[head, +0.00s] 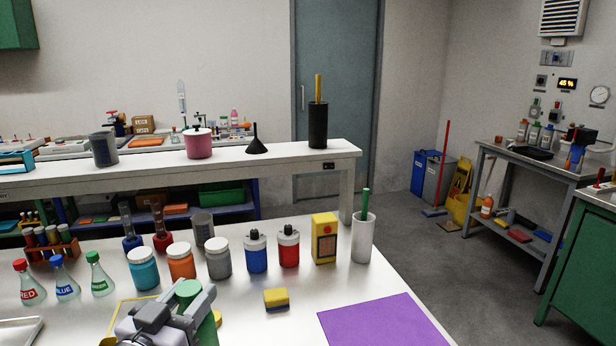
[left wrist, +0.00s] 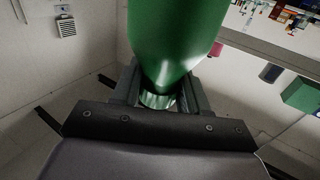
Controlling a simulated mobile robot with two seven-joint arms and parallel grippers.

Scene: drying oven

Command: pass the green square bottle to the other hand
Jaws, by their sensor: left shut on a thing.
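The green bottle (head: 207,331) shows at the bottom of the head view, its top end level with the gripper and its lower part cut off by the frame. My left gripper (head: 188,312) is shut on it, above the near part of the white table. In the left wrist view the green bottle (left wrist: 175,40) fills the top middle, between the two fingers of my left gripper (left wrist: 162,95). The bottle narrows to a shiny neck close to the palm. My right gripper is in neither view.
A yellow sponge (head: 276,300) and a purple mat (head: 382,325) lie to the right on the white table. Several jars and bottles, a yellow box (head: 324,238) and a white cylinder (head: 363,240) stand in a row behind. Flasks (head: 65,280) stand at left.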

